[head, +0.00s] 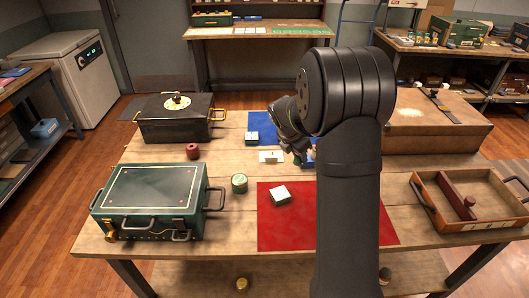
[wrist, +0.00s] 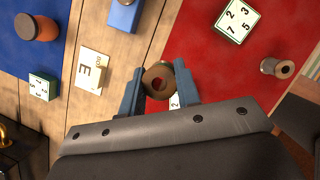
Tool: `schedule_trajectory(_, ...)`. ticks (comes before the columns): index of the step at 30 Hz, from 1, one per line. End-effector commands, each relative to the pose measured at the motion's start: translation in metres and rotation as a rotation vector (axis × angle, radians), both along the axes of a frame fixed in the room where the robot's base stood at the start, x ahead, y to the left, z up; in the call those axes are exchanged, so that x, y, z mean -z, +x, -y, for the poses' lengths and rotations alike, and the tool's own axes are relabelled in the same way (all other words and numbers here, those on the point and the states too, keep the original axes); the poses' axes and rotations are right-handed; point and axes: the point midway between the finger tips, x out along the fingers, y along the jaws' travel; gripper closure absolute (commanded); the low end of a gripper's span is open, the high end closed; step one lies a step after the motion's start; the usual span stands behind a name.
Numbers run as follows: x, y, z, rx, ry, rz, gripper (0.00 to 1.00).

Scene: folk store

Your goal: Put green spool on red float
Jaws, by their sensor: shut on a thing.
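My gripper (wrist: 158,92) is shut on a small round piece (wrist: 151,73), seen end-on as a brown ring with a hole; it looks like a spool. Its side is hidden, so I cannot tell if it is green. In the head view my gripper (head: 298,157) hangs over the middle of the table, largely hidden by my arm. A short dark red cylinder (head: 192,151), which looks like the red float, stands on bare wood left of my gripper, between the black case and the green case. It is outside the wrist view.
The black case (head: 172,125) and green case (head: 150,200) stand left. A green block (head: 280,197) lies on the red mat (head: 275,232). Another spool (wrist: 277,68) and an orange-brown pot (wrist: 37,27) show in the wrist view.

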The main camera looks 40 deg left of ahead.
Motion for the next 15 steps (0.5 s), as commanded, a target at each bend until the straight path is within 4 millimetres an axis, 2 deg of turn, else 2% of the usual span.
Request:
schedule_trajectory(4,-0.002,0.002,0.001,-0.008,0.000,-0.001,0.91)
schedule_trajectory(8,-0.006,0.002,-0.023,-0.071,0.000,-0.006,0.91)
schedule_trajectory(11,-0.011,0.000,-0.058,-0.171,-0.002,-0.015,0.91)
schedule_trajectory(15,-0.021,-0.008,-0.122,-0.367,-0.005,-0.025,0.91)
